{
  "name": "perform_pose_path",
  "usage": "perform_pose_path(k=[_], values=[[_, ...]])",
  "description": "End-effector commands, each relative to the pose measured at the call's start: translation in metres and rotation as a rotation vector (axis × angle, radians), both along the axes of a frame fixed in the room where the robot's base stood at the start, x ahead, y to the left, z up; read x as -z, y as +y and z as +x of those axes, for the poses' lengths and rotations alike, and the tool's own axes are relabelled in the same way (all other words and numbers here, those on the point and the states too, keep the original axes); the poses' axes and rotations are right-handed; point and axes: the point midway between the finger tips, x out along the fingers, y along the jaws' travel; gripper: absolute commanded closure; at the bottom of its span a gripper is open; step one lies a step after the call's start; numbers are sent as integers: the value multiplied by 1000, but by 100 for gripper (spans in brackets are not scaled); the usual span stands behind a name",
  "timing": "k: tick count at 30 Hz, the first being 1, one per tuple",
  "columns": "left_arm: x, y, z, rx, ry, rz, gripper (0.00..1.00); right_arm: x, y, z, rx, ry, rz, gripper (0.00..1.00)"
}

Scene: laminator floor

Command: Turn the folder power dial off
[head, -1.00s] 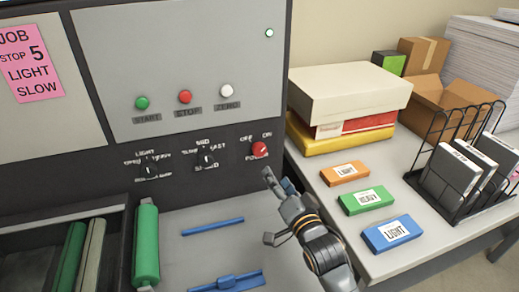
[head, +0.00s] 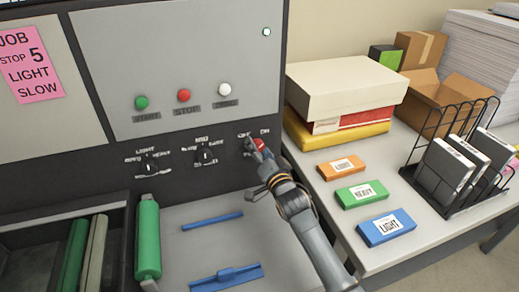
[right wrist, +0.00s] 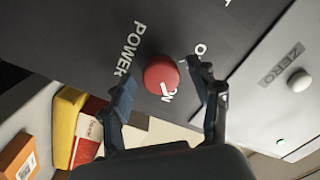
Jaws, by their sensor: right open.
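The red power dial (head: 258,143) is on the dark lower strip of the machine's panel, partly hidden by my right gripper (head: 256,153) in the head view. In the right wrist view the round red dial (right wrist: 160,74) shows clearly, with its white pointer mark toward the ON label. My right gripper (right wrist: 161,77) is open, with one finger on each side of the dial. I cannot tell whether the fingers touch it. The POWER label is beside the left finger; the OFF label is partly hidden by the right finger. My left gripper is not in view.
Two black dials (head: 205,156) sit left of the power dial. Green START (head: 141,102), red STOP (head: 184,95) and white ZERO (head: 224,89) buttons are above. A table at right holds boxes, coloured packs and a black wire rack (head: 445,160).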

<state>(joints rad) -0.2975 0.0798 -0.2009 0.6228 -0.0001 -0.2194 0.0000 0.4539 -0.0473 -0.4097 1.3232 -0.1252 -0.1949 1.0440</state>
Motion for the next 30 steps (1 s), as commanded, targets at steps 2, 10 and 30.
perform_pose_path(k=[2,10,30], values=[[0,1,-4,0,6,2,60,0,0,0,0,0,0,38],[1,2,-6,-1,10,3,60,0,0,0,1,-1,0,73],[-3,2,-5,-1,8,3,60,-1,0,0,0,-55,-168,93]])
